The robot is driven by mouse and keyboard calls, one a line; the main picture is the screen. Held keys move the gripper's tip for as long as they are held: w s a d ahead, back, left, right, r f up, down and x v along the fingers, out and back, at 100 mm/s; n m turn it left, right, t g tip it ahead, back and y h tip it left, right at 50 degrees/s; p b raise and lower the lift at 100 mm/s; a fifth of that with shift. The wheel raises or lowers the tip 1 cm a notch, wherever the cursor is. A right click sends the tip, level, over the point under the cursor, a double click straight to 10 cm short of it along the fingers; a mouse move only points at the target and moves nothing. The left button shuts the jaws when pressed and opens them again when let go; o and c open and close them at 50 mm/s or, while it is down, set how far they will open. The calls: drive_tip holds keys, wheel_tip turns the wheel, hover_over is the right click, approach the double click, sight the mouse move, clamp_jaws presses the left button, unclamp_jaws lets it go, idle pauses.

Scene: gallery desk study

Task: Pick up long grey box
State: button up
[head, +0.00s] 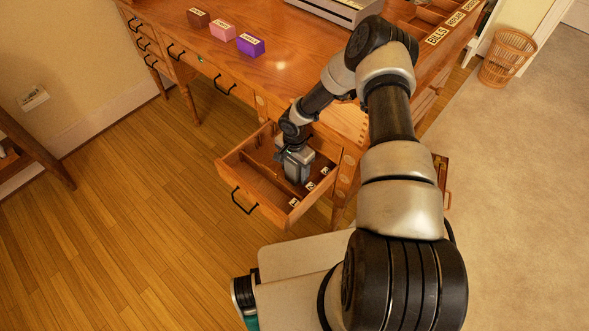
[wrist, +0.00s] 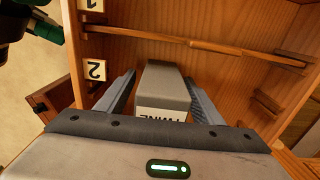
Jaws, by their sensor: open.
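The grey box (wrist: 166,86) lies in the open drawer (head: 237,163), with black lettering on a pale label at its near end. In the wrist view it sits between the two fingers of my gripper (wrist: 160,100). The fingers are open, one on each side of the box; I cannot tell whether either touches it. In the head view my gripper (head: 297,168) reaches down into the drawer, and the box cannot be made out there.
Wooden dividers and numbered tags, including a "2" (wrist: 95,70), line the drawer. Brown (head: 198,18), pink (head: 222,31) and purple (head: 250,44) boxes stand on the desk (head: 285,65). A wicker basket (head: 507,58) is at the right. Left floor is clear.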

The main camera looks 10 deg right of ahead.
drive_tip(key=shift+c, duration=0.4)
drive_tip(key=c, duration=1.1)
drive_tip(key=shift+r, duration=0.15)
drive_tip(key=shift+c, duration=0.2)
